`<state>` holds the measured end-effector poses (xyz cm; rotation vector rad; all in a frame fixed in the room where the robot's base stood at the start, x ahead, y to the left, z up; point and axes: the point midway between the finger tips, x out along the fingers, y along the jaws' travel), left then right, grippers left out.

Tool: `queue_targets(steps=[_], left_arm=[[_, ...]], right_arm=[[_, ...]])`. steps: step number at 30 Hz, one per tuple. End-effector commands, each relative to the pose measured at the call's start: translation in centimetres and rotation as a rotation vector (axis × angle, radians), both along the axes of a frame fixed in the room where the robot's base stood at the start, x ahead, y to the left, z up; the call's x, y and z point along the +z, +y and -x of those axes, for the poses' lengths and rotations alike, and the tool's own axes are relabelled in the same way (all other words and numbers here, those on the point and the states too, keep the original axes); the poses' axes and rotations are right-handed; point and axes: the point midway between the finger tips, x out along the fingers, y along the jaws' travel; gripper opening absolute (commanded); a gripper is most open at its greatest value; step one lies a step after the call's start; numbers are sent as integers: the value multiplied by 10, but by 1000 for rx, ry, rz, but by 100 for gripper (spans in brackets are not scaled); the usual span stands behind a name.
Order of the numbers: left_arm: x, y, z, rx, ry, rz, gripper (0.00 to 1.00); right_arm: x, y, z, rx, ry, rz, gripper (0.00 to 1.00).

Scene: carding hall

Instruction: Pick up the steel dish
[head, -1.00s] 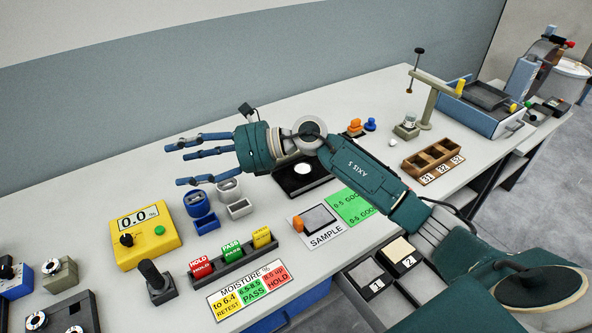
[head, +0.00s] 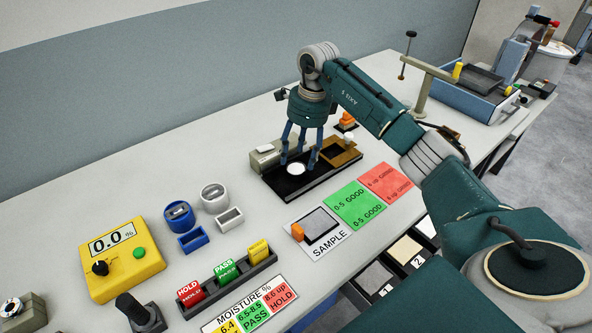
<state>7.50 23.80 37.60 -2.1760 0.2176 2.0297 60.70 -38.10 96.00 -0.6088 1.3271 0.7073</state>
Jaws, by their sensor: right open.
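A bright, pale round piece (head: 295,168), which looks to be the steel dish, lies on a black flat tray (head: 288,187) near the middle of the bench. My right gripper (head: 298,161) points down over it from behind, its blue fingers spread and empty. The fingertips are close to the dish's far and side edges; I cannot tell whether they touch it. My left gripper is not in view.
A grey block (head: 264,157) and a brown wooden tray (head: 340,153) flank the gripper closely. A sample card (head: 327,252) with a grey pad lies in front. Blue and pale cups, a yellow meter (head: 122,262) and a label rack (head: 228,277) stand left.

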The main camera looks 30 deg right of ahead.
Motion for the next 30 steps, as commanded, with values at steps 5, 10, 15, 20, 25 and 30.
queue_targets(steps=[5, 10, 15, 20, 25, 30], left_arm=[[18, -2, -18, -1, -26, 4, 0], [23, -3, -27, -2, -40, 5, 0], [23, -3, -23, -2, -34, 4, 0], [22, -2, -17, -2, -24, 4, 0], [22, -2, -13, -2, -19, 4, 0], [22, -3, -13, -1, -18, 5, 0]], right_arm=[[-22, 1, -1, -1, 6, -3, 54], [-44, 3, -4, -1, 0, -3, 54], [-51, 2, -5, 0, -1, -1, 54], [-51, 2, -5, 0, -1, -1, 48], [-50, 2, -5, 0, -1, -1, 17], [-50, 2, -5, 0, -2, -1, 16]])
